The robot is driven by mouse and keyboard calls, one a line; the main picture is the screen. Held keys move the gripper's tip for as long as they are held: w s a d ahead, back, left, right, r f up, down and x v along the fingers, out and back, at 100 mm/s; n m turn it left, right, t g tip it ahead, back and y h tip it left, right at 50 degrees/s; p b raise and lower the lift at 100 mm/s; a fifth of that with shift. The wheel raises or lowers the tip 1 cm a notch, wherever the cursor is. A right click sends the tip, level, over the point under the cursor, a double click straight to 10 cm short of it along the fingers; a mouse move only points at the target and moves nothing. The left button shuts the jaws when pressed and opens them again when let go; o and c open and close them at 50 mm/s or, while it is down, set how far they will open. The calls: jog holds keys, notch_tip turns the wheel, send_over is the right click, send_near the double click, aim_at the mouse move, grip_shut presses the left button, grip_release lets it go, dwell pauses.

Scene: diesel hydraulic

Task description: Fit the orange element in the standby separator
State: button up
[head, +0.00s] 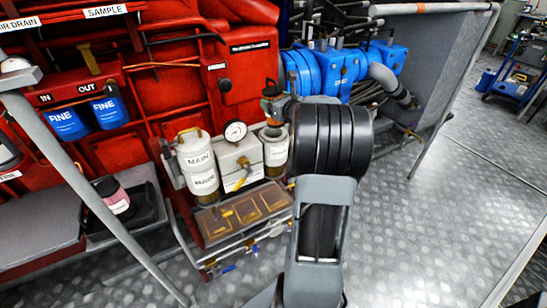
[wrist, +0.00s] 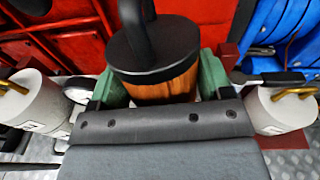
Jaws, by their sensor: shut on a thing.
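The orange element (wrist: 165,90) has a black cap (wrist: 150,50) with a looped handle. My gripper (wrist: 158,82) is shut on it, a green jaw on each side. In the head view the element's black cap (head: 272,90) shows above the right-hand white canister (head: 275,150); my arm hides most of the gripper.
The MAIN canister (head: 198,165) stands left of a pressure gauge (head: 235,131). A tray with amber panels (head: 242,215) sits below. A dark bin with a pink-labelled jar (head: 118,205) is at left. Blue pump housings (head: 325,68) stand behind right.

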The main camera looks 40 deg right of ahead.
aim_at(275, 124)
jog(key=shift+w+d+m+t+h+b, duration=0.3)
jog(key=shift+w+d+m+h+b, duration=0.15)
jog(key=shift+w+m, duration=0.2)
jog(key=shift+w+d, duration=0.15)
jog(key=shift+w, duration=0.05)
jog(key=shift+f+b, duration=0.3)
jog(key=shift+f, duration=0.05)
jog(key=shift+d+f+b, duration=0.1)
jog(key=shift+f+b, duration=1.35)
jog(key=shift+f, duration=2.9)
jog(key=shift+f, duration=0.1)
jog(key=shift+f+b, duration=0.35)
jog(key=shift+b, duration=0.2)
jog(key=shift+f, duration=0.2)
jog(key=o, duration=1.1)
jog(key=shift+c, duration=0.2)
